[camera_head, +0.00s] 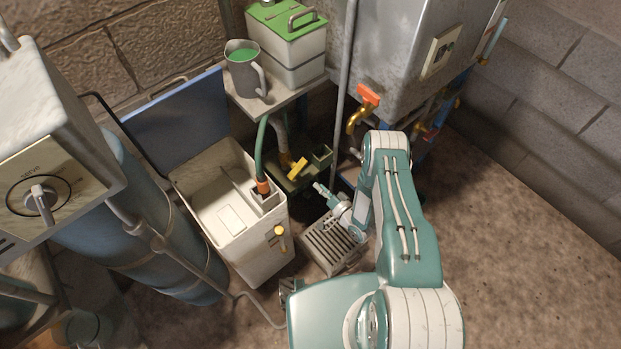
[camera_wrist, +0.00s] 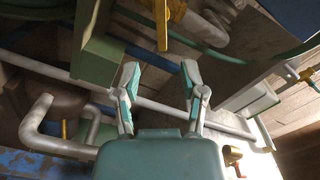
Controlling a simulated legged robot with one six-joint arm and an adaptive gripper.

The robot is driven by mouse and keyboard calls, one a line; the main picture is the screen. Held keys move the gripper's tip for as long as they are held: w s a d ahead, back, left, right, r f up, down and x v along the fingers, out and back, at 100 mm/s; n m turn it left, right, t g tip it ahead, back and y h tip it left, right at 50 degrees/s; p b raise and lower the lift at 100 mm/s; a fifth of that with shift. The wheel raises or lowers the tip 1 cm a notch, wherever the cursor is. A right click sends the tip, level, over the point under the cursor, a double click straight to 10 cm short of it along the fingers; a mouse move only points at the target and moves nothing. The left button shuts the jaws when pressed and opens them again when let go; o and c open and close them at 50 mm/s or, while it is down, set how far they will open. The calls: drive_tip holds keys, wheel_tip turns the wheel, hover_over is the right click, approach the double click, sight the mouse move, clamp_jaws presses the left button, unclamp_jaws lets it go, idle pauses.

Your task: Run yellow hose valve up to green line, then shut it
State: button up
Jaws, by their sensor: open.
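The yellow valve handle (camera_head: 298,168) sits by the green hose, beside a dark green box-like fitting (camera_head: 318,160) behind the white tank. In the wrist view a yellow handle (camera_wrist: 162,25) stands just beyond the fingertips. My gripper (camera_head: 320,188) is to the right of and below the handle in the head view. In the wrist view my gripper (camera_wrist: 160,72) is open, with nothing between its fingers and a gap to the handle. The green hose (camera_head: 260,145) runs into the white tank (camera_head: 262,245) through an orange fitting. I cannot make out a green line.
A blue lid (camera_head: 175,120) stands open behind the tank, which has a small yellow tap (camera_head: 280,232). A slatted grate (camera_head: 330,243) lies beside it. A shelf holds a grey jug (camera_head: 243,70) and a green-lidded box (camera_head: 287,40). An orange-handled tap (camera_head: 367,96) is near my arm.

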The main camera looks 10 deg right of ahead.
sight(302, 169)
drive_tip(key=x, duration=1)
drive_tip(key=shift+w+a, duration=0.15)
drive_tip(key=shift+a, duration=0.05)
clamp_jaws()
